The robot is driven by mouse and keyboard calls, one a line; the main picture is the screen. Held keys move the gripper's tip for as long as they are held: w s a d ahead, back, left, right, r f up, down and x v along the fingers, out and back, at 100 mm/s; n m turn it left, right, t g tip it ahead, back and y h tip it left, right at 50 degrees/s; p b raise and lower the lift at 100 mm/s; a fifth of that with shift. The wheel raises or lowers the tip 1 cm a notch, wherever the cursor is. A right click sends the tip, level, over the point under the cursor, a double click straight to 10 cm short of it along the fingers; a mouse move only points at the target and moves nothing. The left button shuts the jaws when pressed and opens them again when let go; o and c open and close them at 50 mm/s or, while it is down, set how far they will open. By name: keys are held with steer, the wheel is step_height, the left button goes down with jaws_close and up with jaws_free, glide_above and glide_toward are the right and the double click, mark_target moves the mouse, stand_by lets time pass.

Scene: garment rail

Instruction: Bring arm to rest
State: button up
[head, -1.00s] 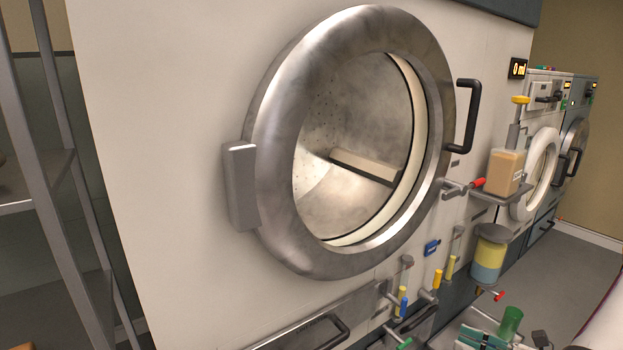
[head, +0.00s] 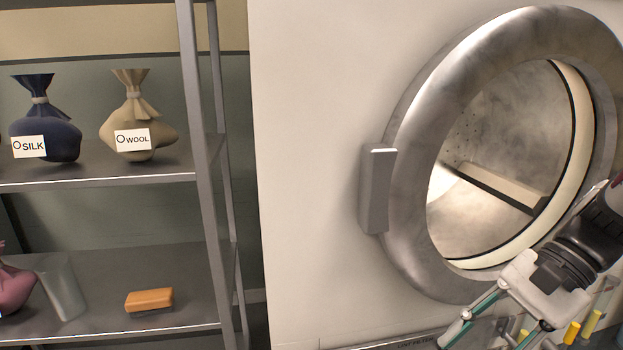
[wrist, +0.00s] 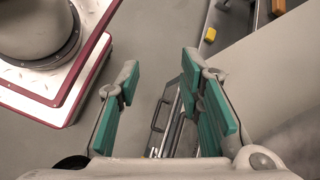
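My gripper (head: 478,330) is at the lower right of the head view, in front of the large cream washing machine (head: 315,170) and below its round steel door ring (head: 415,235). In the wrist view my gripper (wrist: 160,110) has its two green-padded fingers spread wide apart. Nothing is between them but the view of the floor and a drawer-like part with a dark handle (wrist: 158,115) beyond. The fingers touch nothing that I can see.
At left a metal rack (head: 100,182) holds a dark silk bag (head: 45,135), a tan wool bag (head: 138,115) and an orange block (head: 149,300). In the wrist view a red-edged white platform (wrist: 50,85) stands at left. Grey floor (wrist: 150,25) lies open between.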

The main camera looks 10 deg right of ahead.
steer(key=s+a+r+n+t+h, duration=0.1)
steer(key=s+a+n+h, duration=0.25)
steer(key=s+n, duration=0.3)
steer(key=s+a+r+n+h, duration=0.2)
steer(key=s+n+h, duration=0.3)
steer(key=s+n, duration=0.15)
step_height(320, 180, up, 27)
steer(key=t+p, duration=0.4)
steer(key=p, duration=2.1)
steer(key=shift+d+f+m+p, duration=0.15)
steer(key=shift+d+m+p, duration=0.15)
steer(key=shift+d, duration=0.15)
steer(key=shift+o, duration=0.2)
